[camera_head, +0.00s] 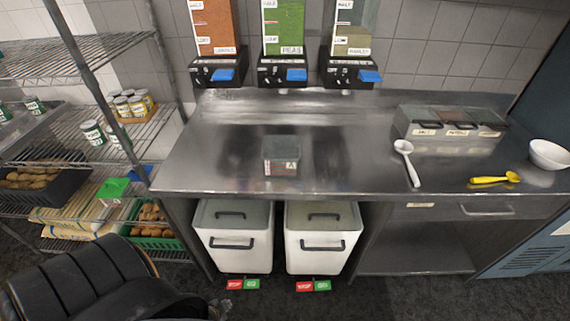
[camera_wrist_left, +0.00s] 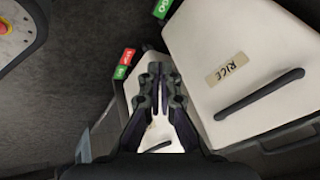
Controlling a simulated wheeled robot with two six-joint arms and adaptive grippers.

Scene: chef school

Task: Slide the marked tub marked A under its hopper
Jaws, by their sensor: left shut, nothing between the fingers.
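The tub marked A (camera_head: 281,157) is a small clear tub with a label on its front. It stands on the steel counter, near the middle of its front edge. Three hoppers hang at the back wall: an orange-filled one (camera_head: 214,25), a green one labelled PEAS (camera_head: 284,25) and a pale one (camera_head: 350,38). Each has a blue lever, and the counter below them is bare. My left gripper (camera_head: 217,309) is low in front of the counter, near the floor, far from the tub. In the left wrist view the left gripper (camera_wrist_left: 158,72) is shut and empty. My right gripper is not in view.
Two white bins (camera_head: 233,254) (camera_head: 323,255) stand under the counter; the wrist view shows one bin labelled RICE (camera_wrist_left: 265,65). A lidded box (camera_head: 452,128), white ladle (camera_head: 406,160), yellow tool (camera_head: 492,180) and white bowl (camera_head: 548,154) occupy the counter's right. Wire shelves (camera_head: 85,135) stand left.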

